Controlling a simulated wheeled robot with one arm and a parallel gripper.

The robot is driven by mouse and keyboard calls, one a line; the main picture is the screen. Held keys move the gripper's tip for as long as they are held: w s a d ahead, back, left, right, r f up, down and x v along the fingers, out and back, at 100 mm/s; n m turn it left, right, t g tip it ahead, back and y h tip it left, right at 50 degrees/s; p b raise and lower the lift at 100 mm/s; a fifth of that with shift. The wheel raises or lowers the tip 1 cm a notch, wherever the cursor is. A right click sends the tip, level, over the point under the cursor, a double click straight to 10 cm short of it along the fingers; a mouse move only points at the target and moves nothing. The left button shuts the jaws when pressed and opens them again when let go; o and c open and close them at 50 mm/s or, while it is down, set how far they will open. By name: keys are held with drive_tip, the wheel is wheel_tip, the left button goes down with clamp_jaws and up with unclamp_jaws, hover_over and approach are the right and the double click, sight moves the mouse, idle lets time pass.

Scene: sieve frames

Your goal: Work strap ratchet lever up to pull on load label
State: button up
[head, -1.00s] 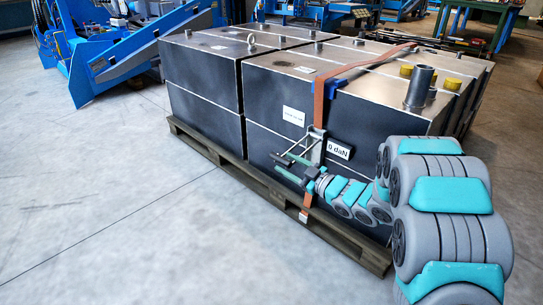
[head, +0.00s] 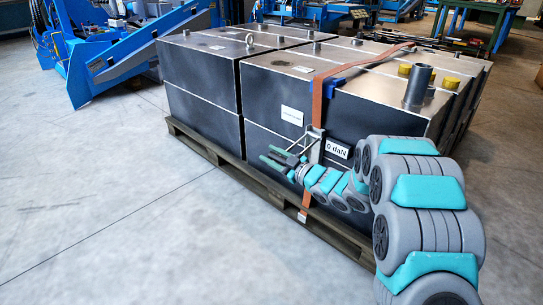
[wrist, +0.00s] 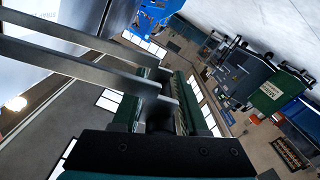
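An orange strap (head: 317,104) runs over the dark metal load and down its front face. The ratchet lever (head: 306,141) sticks out from the strap, toward the left. The label (head: 337,149) beside it on the right reads "0 daN". My gripper (head: 273,156) is at the lever's outer end, low in front of the load. In the wrist view, the lever's two flat metal arms (wrist: 80,58) come in from the left and end between my green fingers (wrist: 159,101). The fingers appear closed on its end bar; the contact is partly hidden.
The dark blocks stand on a wooden pallet (head: 232,160). A blue corner protector (head: 333,85) sits under the strap at the top edge. Blue machinery (head: 110,65) stands at the back left. The floor (head: 90,190) at the left and front is clear.

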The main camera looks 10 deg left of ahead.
clamp_jaws()
drive_tip(key=shift+f, duration=0.1)
drive_tip(key=shift+s+a, duration=0.15)
drive_tip(key=shift+a, duration=0.05)
idle(0.8)
